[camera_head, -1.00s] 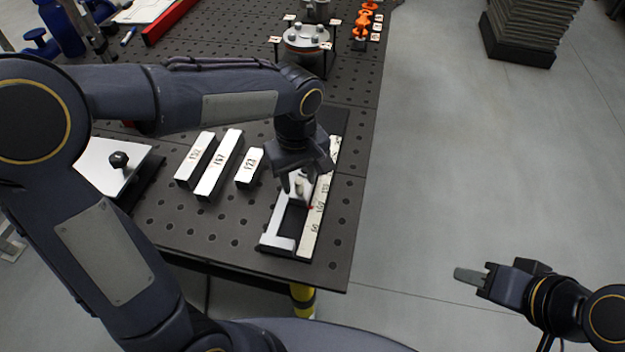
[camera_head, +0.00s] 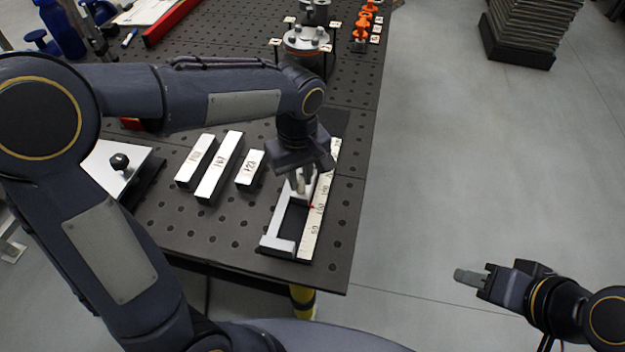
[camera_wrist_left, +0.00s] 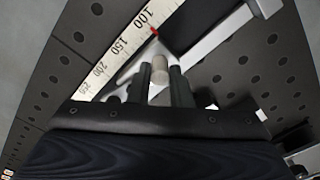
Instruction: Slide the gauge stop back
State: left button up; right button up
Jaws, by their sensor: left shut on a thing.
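The gauge stop (camera_wrist_left: 200,58) is a pale metal slider with a short round peg (camera_wrist_left: 160,72) and a red pointer (camera_wrist_left: 153,31). It sits on a rail beside a white numbered scale (camera_head: 309,232). The pointer is near the 100 mark in the left wrist view. My left gripper (camera_head: 302,188) is over the stop, its dark fingers on both sides of the peg, shut on it. The gripper hides part of the stop in the head view. My right gripper (camera_head: 470,278) hangs over the floor, away from the table; its finger gap does not show.
Several white-topped, numbered blocks (camera_head: 218,168) lie left of the gauge on the perforated dark table (camera_head: 200,225). A pale plate with a black knob (camera_head: 119,162) is further left. A flanged metal part (camera_head: 306,40) stands at the back.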

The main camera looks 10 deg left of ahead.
pick_arm(q)
jog(key=shift+w, duration=1.15)
jog(key=shift+p, duration=0.3)
jog(key=shift+w+d+p, duration=0.1)
jog(key=shift+w+p, duration=0.4)
jog(key=shift+w, duration=1.1)
jog(key=shift+w+p, duration=0.6)
jog(key=shift+w, duration=0.7)
jog(key=shift+w+d+r+p, duration=0.1)
jog(key=shift+w+p, duration=0.5)
jog(key=shift+w, duration=0.45)
jog(key=o, duration=1.1)
jog(key=shift+c, duration=0.2)
